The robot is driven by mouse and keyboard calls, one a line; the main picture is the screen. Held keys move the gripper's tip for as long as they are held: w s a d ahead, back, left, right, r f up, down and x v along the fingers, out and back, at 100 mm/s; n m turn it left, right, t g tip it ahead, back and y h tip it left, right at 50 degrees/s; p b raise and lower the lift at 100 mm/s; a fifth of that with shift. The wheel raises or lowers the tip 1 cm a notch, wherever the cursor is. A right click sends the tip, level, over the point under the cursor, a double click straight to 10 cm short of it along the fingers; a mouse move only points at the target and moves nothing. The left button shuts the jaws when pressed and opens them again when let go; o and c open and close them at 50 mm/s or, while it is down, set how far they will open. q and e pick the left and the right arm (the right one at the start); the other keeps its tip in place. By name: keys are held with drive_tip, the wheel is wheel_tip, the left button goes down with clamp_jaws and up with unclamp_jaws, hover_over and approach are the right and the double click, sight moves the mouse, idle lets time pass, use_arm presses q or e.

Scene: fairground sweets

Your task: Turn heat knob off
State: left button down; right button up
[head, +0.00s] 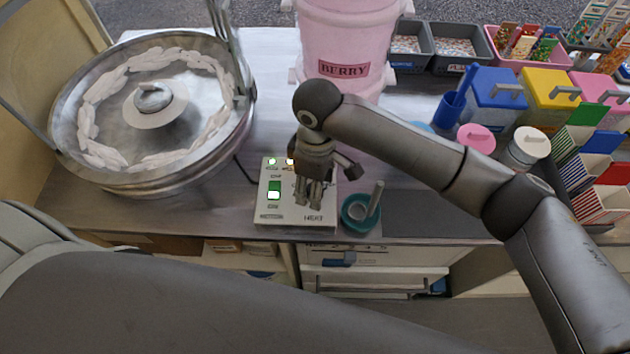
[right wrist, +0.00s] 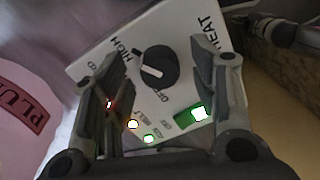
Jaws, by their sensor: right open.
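The heat knob (right wrist: 155,66) is a round black dial with a white pointer mark, on a white control panel (head: 270,215). In the right wrist view, HIGH, OFF and HEAT are printed around it; the pointer lies roughly between HIGH and OFF, its exact setting unclear. My right gripper (head: 308,204) is over the panel and hides the knob in the head view. In the right wrist view its open fingers (right wrist: 158,58) stand on either side of the knob, with gaps visible. I cannot tell their height above the panel. My left gripper is not in view.
A lit green switch (head: 274,190) and small lamps are on the panel. A metal floss bowl (head: 150,180) stands to the left, a pink BERRY tub (head: 345,30) behind. A teal cup (head: 361,212) with a scoop stands close to the panel's right. Lidded boxes fill the right.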

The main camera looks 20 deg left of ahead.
drive_tip(key=shift+f, duration=0.2)
drive_tip(key=c, duration=1)
